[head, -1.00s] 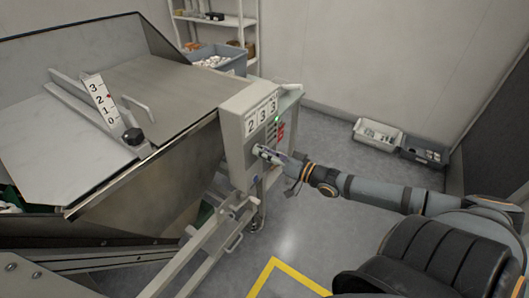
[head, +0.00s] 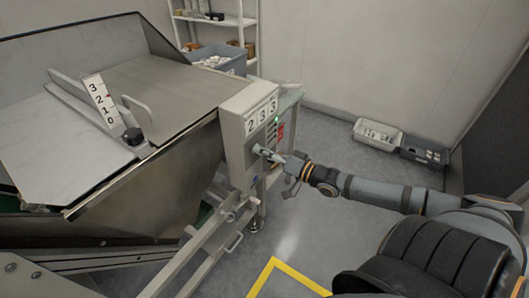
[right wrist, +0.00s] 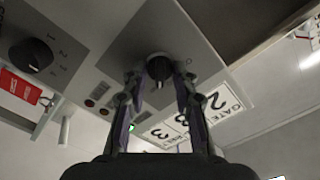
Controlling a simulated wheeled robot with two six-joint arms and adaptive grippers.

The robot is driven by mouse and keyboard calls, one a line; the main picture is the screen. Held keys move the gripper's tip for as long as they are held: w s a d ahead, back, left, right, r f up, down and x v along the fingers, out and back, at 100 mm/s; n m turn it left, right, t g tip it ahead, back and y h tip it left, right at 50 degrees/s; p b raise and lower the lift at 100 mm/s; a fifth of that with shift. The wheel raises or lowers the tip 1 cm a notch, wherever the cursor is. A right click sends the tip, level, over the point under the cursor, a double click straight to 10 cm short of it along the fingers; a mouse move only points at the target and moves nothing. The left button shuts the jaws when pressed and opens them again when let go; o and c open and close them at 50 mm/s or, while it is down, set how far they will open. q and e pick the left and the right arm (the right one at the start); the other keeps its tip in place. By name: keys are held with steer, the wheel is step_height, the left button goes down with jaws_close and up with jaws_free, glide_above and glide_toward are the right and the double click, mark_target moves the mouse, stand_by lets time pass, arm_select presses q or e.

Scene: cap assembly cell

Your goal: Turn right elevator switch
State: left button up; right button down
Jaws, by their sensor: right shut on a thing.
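In the head view the right gripper (head: 266,153) reaches the box's front face from the right and hides the knob. My left gripper is not in view.
A second black dial (right wrist: 30,55) with number marks and a red tag (right wrist: 20,86) are on the panel nearby. A metal rail (head: 205,240) slopes below the box. Grey and white bins (head: 378,134) lie on the floor at the back right.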

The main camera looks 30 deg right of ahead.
steer(key=c, duration=1.2)
jaws_free()
steer(key=shift+o, duration=0.7)
